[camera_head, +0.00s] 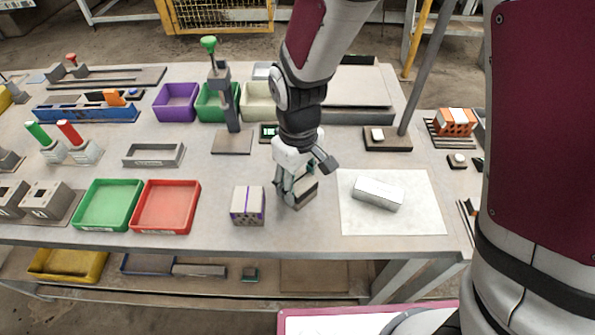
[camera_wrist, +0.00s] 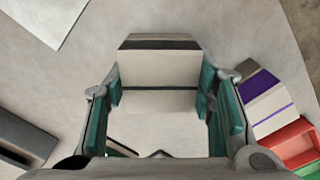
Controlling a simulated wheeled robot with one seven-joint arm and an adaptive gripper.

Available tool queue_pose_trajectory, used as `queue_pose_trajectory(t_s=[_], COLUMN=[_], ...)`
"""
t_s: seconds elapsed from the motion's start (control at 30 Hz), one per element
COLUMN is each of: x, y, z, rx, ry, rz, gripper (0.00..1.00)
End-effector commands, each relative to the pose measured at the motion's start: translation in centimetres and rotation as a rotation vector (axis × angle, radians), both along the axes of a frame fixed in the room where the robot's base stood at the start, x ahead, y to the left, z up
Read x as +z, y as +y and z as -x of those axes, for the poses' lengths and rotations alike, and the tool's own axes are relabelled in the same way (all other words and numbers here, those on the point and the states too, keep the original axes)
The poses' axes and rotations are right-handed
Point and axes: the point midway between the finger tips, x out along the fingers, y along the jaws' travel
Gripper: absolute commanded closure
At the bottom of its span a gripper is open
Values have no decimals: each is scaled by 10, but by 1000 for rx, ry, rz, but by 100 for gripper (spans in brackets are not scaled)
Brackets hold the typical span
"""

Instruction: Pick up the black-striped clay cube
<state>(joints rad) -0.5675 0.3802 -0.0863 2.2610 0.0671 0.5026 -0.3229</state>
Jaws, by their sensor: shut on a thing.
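The black-striped clay cube (camera_wrist: 158,75) is pale beige with dark stripes and sits between the teal finger pads in the wrist view. In the head view the cube (camera_head: 304,192) is partly hidden behind the fingers, near the front middle of the table. My gripper (camera_wrist: 160,98) is shut on it from above, one finger on each side. It also shows in the head view (camera_head: 297,183). I cannot tell whether the cube touches the table.
A purple-striped cube (camera_head: 248,206) stands just left of my gripper. A red tray (camera_head: 167,230) and a green tray (camera_head: 102,225) lie further left. A white sheet (camera_head: 415,222) with a pale block (camera_head: 378,193) lies to the right. The table's front edge is close.

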Motion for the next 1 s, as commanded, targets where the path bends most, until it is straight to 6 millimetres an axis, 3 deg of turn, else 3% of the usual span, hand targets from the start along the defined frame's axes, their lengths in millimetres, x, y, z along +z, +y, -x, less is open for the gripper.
queue_pose_trajectory(t_s=[0.27, 0.5, 1.0], x=[9, 40, 46], y=[0, 1, 3], z=[-1, 0, 111], rx=[0, 1, 4], ry=[-2, -4, -1], rz=[-2, -3, 0], gripper=[88, 88, 88])
